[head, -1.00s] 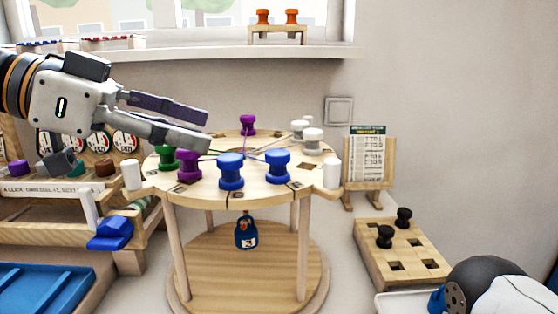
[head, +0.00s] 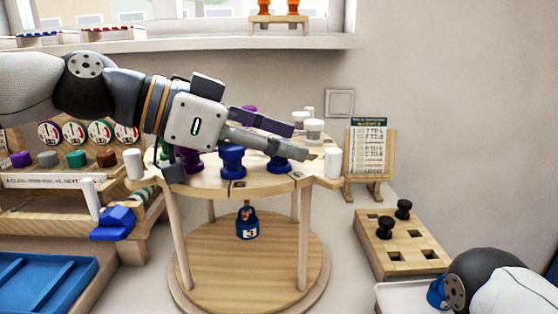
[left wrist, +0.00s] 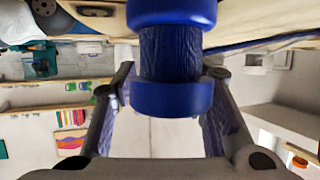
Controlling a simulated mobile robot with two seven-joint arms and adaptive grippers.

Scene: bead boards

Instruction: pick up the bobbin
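Two blue bobbins stand upright on the round wooden table (head: 240,188): a left one (head: 232,160) and a right one (head: 279,166). My left gripper (head: 300,138) reaches in from the left, its fingers apart, over the upper part of the right blue bobbin and partly hiding it. In the left wrist view, a blue bobbin (left wrist: 170,55) fills the middle between the two spread fingers (left wrist: 165,110), close to both; I cannot tell whether they touch it. A purple bobbin (head: 190,161) and white bobbins (head: 314,129) also stand on the table. My right gripper is not in view.
White posts (head: 333,162) stand at the table's edge. A blue weight marked 3 (head: 247,224) hangs below. A rack (head: 60,185) stands at the left.

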